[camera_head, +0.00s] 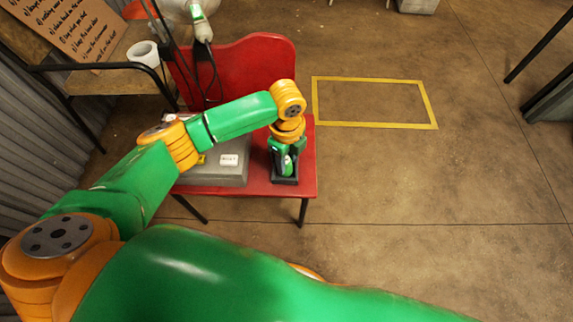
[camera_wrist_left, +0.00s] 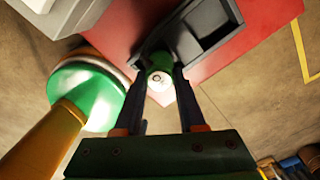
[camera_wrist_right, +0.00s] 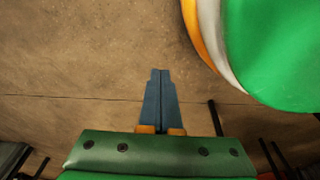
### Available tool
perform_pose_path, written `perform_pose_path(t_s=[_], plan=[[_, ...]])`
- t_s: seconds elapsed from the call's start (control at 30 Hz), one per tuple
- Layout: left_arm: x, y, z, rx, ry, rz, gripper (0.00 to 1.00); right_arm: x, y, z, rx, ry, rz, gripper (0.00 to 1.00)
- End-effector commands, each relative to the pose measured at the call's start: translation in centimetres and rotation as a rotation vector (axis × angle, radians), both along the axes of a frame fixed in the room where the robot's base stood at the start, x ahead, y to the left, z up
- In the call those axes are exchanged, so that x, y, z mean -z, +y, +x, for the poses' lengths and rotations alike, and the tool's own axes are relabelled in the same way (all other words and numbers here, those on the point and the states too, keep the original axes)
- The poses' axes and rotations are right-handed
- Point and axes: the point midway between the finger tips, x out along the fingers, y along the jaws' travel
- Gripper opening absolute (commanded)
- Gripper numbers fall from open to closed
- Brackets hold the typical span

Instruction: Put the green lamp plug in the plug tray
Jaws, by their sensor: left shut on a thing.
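The green lamp plug (camera_wrist_left: 160,61) is between the fingertips of my left gripper (camera_wrist_left: 162,76), which is shut on it; its pale round end faces the left wrist camera. In the head view my left gripper (camera_head: 284,163) points down over the dark plug tray (camera_head: 286,181) on the right part of the red seat. The tray also shows in the left wrist view (camera_wrist_left: 215,38), right behind the plug. I cannot tell whether the plug touches the tray. My right gripper (camera_wrist_right: 160,100) shows in the right wrist view, fingers together and empty, above bare floor.
A grey box (camera_head: 232,175) with a white label stands left of the tray on the red chair (camera_head: 308,150). Dark cables hang over the chair's backrest. A white cup (camera_head: 143,53) stands on a side seat. The floor inside the yellow outline (camera_head: 375,124) is clear.

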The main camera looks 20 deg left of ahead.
Motion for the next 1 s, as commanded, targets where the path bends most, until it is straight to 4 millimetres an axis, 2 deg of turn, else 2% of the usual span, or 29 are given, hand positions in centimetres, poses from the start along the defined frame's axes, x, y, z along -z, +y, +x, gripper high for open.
perform_pose_path(t_s=[0.07,0.37,0.4,0.5,0.83,0.93,1.0], plan=[[0.9,0.0,0.0,0.000,0.001,0.001,0.00,0.2,0.2,0.2,-0.001,0.001,0.004,0.00],[0.9,0.0,0.0,-0.001,0.000,0.000,0.00,0.0,0.3,0.2,-0.001,0.002,0.005,0.00],[1.0,0.0,0.0,-0.001,0.000,0.000,0.42,0.0,0.3,0.2,-0.001,0.001,0.005,0.00],[0.9,0.0,0.0,-0.001,-0.001,0.000,0.69,0.0,0.3,0.2,-0.001,0.002,0.005,0.00],[0.7,0.1,0.0,0.000,-0.001,0.001,0.69,-0.1,0.3,0.2,0.000,0.001,0.005,0.00],[-1.0,0.0,0.0,0.000,-0.003,-0.001,0.69,-0.4,-0.1,-0.3,-0.001,0.005,0.000,0.00],[-2.9,0.0,0.0,0.001,-0.004,0.000,0.69,-0.7,-0.6,-1.0,-0.001,0.008,-0.008,0.00]])
